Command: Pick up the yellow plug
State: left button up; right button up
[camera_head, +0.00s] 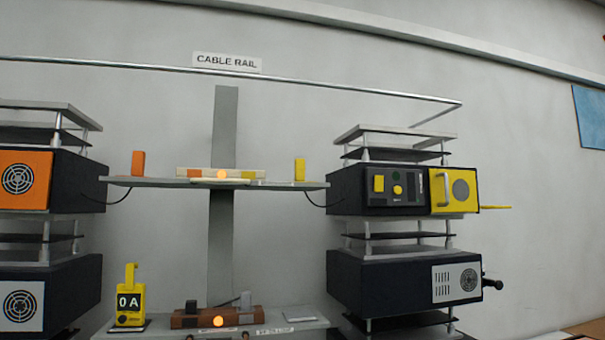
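The yellow plug (300,170) looks like a small upright yellow block. It stands near the right end of the upper grey shelf (210,183). A dark cable (322,203) hangs between that end of the shelf and the dark unit with the yellow panel. Whether the cable joins the plug is hidden. Neither of my grippers is in the head view, and nothing is seen touching the plug.
An orange block (138,163) stands at the shelf's left end. A low strip (222,174) with a glowing orange light lies between. Dark stacked units, one with a yellow panel (455,189), flank the shelf. A metal rail (300,82) runs above. A yellow meter (130,300) stands below.

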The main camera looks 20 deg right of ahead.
aim_at(300, 169)
jog(key=i+l, duration=0.1)
jog(key=l, duration=0.4)
jog(key=i+l, duration=0.15)
jog(key=l, duration=0.4)
jog(key=i+l, duration=0.1)
jog(key=l, duration=0.4)
jog(key=i+l+u, duration=0.1)
jog(key=l, duration=0.4)
jog(key=i+l, duration=0.1)
jog(key=l, duration=0.45)
